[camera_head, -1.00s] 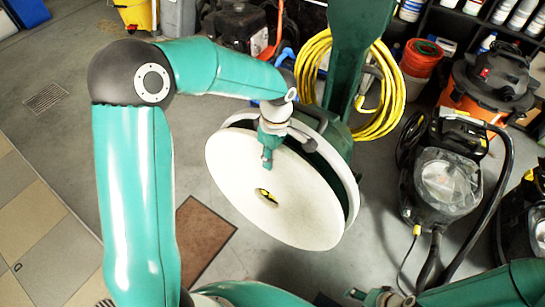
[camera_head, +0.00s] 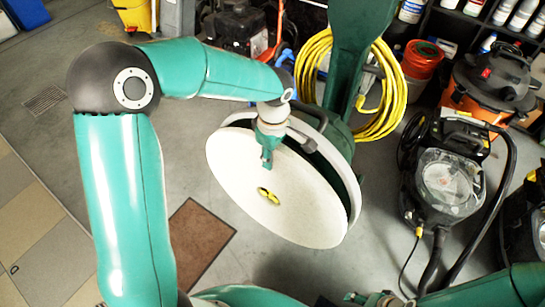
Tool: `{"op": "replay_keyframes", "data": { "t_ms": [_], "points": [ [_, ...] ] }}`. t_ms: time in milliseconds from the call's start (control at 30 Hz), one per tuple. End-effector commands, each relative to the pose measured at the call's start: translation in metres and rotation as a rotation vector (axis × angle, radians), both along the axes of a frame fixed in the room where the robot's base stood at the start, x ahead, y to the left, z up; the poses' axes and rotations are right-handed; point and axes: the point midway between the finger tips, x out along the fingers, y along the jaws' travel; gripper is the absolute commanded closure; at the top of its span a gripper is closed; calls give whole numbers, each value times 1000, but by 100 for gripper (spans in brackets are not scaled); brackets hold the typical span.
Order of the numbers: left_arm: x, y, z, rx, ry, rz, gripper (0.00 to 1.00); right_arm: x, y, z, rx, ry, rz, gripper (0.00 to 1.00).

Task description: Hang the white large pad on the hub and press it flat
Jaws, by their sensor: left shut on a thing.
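The white large pad (camera_head: 290,205) is a big round disc that stands tilted in front of the machine's round head, whose rim (camera_head: 354,188) shows behind it at the right. The hub (camera_head: 267,195) shows yellow and black at the pad's centre hole. My left gripper (camera_head: 267,160) is at the pad's upper part, shut on it, with its fingertips against the white face.
A green machine column (camera_head: 352,60) rises behind the head, with a coiled yellow hose (camera_head: 396,100) around it. A black vacuum machine (camera_head: 447,185) stands at the right. A brown mat (camera_head: 203,240) lies on the floor at the lower left.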

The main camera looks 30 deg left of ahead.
Motion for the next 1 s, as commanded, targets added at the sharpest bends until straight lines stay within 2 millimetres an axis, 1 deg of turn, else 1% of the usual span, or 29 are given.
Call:
{"op": "replay_keyframes", "data": {
  "t_ms": [300, 767, 1000],
  "points": [
    [2, 0, 1, -1, -9, 1, 100, 0, 0, 0, 0, 0, 0, 45],
    [3, 0, 1, -2, -30, -1, 100, 0, 0, -9, 0, 0, 0, 45],
    [4, 0, 2, -4, -37, 0, 100, 0, 0, -9, 0, 0, 0, 45]
  ]
}}
